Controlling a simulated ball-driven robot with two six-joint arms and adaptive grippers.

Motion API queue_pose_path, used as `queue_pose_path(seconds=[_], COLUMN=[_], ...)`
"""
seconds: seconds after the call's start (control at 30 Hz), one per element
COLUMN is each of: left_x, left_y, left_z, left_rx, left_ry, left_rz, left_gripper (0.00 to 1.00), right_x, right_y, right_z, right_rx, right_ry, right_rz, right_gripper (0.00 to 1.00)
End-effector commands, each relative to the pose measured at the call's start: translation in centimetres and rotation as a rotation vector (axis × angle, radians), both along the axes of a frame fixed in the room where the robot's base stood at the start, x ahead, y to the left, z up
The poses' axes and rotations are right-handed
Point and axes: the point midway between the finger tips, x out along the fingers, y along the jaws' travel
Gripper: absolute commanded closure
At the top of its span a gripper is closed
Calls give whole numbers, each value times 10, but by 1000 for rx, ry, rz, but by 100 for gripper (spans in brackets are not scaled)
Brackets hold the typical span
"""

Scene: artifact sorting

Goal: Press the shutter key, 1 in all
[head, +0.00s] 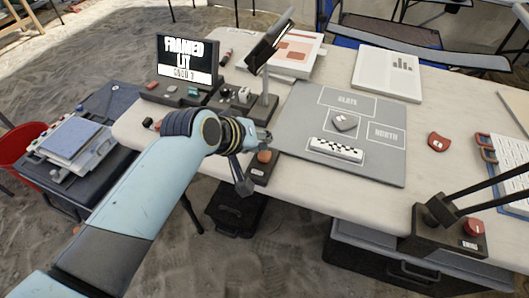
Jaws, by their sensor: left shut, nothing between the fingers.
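My left gripper (243,186) is shut and empty. It points down at the table's front edge, with its dark tip just left of a small dark box. That box carries an orange-red key (265,156) and a white label too small to read. I see a gap between tip and key, but cannot tell their heights. The screen (187,60) at the back reads FRAMED and LIT, with a smaller line below. I cannot read which key is labelled shutter. My right gripper is not in view.
A console with coloured keys (193,92) stands below the screen. A lamp-like stand (266,100) rises behind my gripper. A grey mat (300,110) holds a grey stone and a white spotted bar. A dark box with a red knob (474,226) and dark arms stands at the right.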

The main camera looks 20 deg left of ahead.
Motion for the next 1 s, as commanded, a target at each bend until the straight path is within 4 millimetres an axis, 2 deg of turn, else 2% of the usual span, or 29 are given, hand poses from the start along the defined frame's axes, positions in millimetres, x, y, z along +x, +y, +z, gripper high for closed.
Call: queue_pose_path(seconds=[1.0], left_x=[0], left_y=[0], left_z=[-10], left_rx=[0], left_ry=[0], left_rz=[0], left_gripper=[100], right_x=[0], right_y=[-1], right_z=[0], right_rx=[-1], right_ry=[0], right_rz=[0], right_gripper=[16])
